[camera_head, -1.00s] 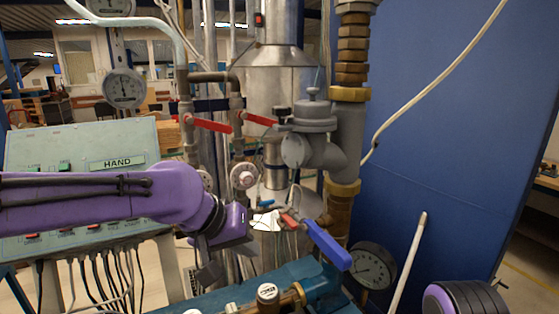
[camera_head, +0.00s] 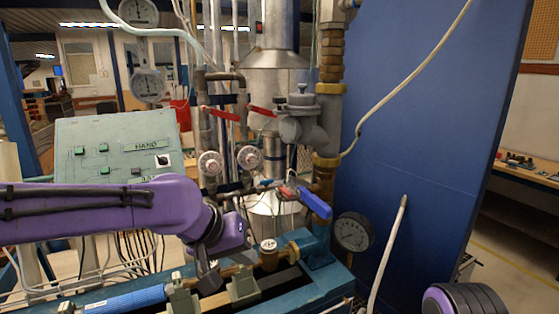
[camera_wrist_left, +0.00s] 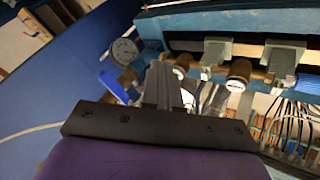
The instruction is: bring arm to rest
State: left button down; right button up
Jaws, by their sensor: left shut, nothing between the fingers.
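My left arm (camera_head: 110,208) is purple and comes in from the left in the head view. Its gripper (camera_head: 208,275) points down in front of the pipework, above the bench with the blue frame. In the left wrist view the gripper fingers (camera_wrist_left: 162,85) are together with nothing between them. Of my right arm only a purple and black rounded part (camera_head: 465,300) shows at the lower right edge; its gripper is out of view.
A green control panel (camera_head: 115,145) stands behind the left arm. A blue wall panel (camera_head: 420,130) fills the right.

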pick_arm(q)
jog(key=s+a+f+n+y+b, duration=0.1)
jog(key=a+f+n+b, duration=0.15)
jog(key=f, duration=1.05)
jog(key=s+a+f+n+y+b, duration=0.1)
jog(key=s+a+f+b, duration=0.15)
jog(key=f, duration=0.95)
jog(key=s+a+f+n+b, duration=0.1)
jog(key=a+f+n, duration=0.15)
jog(key=f, duration=1.05)
jog(key=s+a+f+g+y+b, duration=0.1)
jog(key=s+a+f, duration=0.25)
jog(key=f, duration=0.25)
jog(key=s+a+f+y+b, duration=0.1)
jog(key=s+a+f+y, duration=0.15)
jog(key=s+f, duration=0.25)
jog(key=s+a+f+y+b, duration=0.1)
jog(key=s+a+f, duration=0.1)
jog(key=s, duration=0.3)
jog(key=s+a+f+y+b, duration=0.1)
jog(key=s+a+f, duration=0.1)
jog(key=s+a, duration=0.3)
jog(key=s+a+f+n+y, duration=0.1)
jog(key=s+a+f, duration=0.1)
jog(key=s, duration=0.3)
jog(key=shift+a+f+g+b, duration=0.4)
jog(key=shift+a, duration=0.3)
